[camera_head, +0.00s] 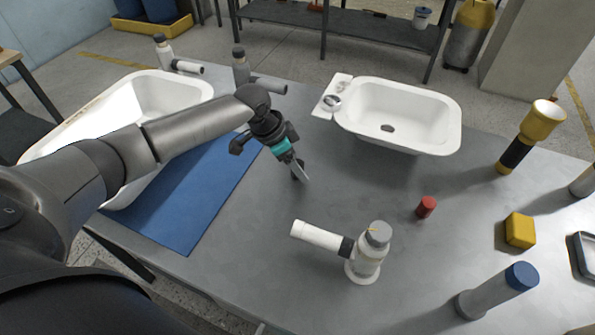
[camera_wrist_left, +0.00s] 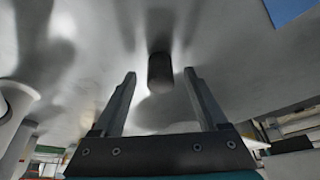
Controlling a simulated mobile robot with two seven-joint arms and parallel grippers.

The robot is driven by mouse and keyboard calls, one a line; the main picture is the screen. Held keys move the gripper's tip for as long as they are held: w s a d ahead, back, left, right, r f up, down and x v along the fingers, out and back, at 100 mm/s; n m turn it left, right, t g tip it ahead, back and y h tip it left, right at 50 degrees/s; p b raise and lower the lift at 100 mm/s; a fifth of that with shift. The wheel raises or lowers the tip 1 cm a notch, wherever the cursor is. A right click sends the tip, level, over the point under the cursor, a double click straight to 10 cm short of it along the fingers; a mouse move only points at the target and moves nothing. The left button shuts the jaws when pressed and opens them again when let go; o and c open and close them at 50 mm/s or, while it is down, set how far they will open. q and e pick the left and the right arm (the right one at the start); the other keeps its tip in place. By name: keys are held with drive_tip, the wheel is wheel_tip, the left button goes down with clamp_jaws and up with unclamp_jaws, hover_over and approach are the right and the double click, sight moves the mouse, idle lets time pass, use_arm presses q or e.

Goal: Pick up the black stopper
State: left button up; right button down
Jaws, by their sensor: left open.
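The black stopper (camera_wrist_left: 160,72) is a small dark cylinder on the grey table, seen in the left wrist view. It lies ahead of my left gripper (camera_wrist_left: 159,74), in line with the gap between the two fingers. The fingers are apart and nothing is held between them. I cannot tell whether the stopper is between the tips or just beyond them. In the head view my left gripper (camera_head: 299,171) points down at the middle of the table, and the stopper there is hard to tell from the dark finger parts. My right gripper is not in view.
A white pump-like fitting (camera_head: 368,253) stands in front, with a red cap (camera_head: 426,207) to its right. A small white tub (camera_head: 440,135) sits behind. A large tub (camera_head: 180,88) and blue mat (camera_head: 190,215) are left. Yellow block (camera_head: 520,231) and bottles stand right.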

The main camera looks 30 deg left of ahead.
use_arm(q)
drive_tip(key=shift+w+d+f, duration=0.2)
drive_tip(key=shift+w+f, duration=0.05)
drive_tip(key=shift+f, duration=0.4)
drive_tip(key=shift+c, duration=0.4)
clamp_jaws()
